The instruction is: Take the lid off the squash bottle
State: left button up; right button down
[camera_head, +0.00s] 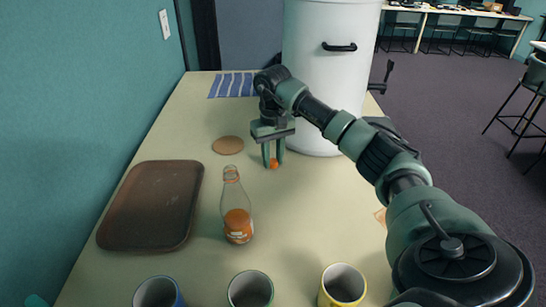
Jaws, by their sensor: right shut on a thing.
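The squash bottle (237,210) stands upright on the table, a clear bottle with orange squash in its lower part and a label near the base. Its neck is bare at the top. My right gripper (273,160) reaches in from the right and points down, behind and to the right of the bottle. It is shut on a small orange lid (274,164), held between its fingertips and apart from the bottle. My left gripper does not show.
A brown tray (113,236) lies left of the bottle. A round cork coaster (228,145) lies behind it. Blue (158,292), green (250,289) and yellow (342,285) cups stand along the front. A white drum (325,75) and striped cloth (232,85) are at the back.

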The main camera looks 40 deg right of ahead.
aim_at(273, 161)
jog(key=shift+f, duration=0.15)
jog(key=c, duration=1.1)
grip_release()
notch_tip(273, 161, up, 12)
jog(key=shift+r+b, duration=0.2)
jog(key=shift+b, duration=0.1)
